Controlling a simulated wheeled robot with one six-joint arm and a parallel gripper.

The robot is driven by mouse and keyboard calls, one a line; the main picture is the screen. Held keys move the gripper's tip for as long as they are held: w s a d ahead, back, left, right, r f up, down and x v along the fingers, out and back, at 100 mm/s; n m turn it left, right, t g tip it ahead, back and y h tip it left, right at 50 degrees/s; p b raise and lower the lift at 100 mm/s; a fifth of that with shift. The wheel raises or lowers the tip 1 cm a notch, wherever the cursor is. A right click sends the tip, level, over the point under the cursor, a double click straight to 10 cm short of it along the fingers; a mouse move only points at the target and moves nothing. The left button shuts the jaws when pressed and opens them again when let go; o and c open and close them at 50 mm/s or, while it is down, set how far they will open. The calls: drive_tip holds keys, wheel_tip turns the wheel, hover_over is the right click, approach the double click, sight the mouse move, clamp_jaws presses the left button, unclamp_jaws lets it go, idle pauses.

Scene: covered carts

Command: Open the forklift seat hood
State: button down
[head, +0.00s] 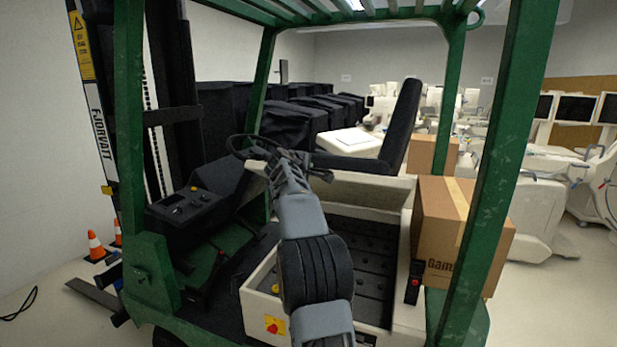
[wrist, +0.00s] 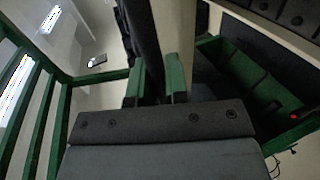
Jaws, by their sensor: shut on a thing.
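The green forklift's black seat cushion (head: 338,161) and tall backrest (head: 402,125) show above a cream panel (head: 372,187) in the head view. Below it, the bay with the dark, studded battery (head: 358,262) lies uncovered, so the seat hood appears raised. My gripper (head: 322,174) is at the left end of the seat, beside the steering wheel. In the wrist view my gripper (wrist: 157,85) has its green fingers shut on the dark seat hood edge (wrist: 143,35), with a cream strip alongside. The exact contact is hidden in the head view.
A cardboard box (head: 460,235) sits at the forklift's right rear. The steering wheel (head: 250,147) and green roof posts (head: 495,170) stand close around my arm. Black covered carts (head: 270,122) are behind. Orange cones (head: 96,245) stand at left.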

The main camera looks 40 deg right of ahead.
drive_tip(key=shift+w+d+r, duration=0.1)
drive_tip(key=shift+d+r, duration=0.1)
drive_tip(key=shift+r, duration=0.1)
drive_tip(key=c, duration=1.1)
unclamp_jaws()
drive_tip(key=shift+b+v, duration=2.55)
drive_tip(key=shift+v, duration=4.35)
drive_tip(key=shift+w, duration=0.1)
drive_tip(key=shift+c, duration=0.6)
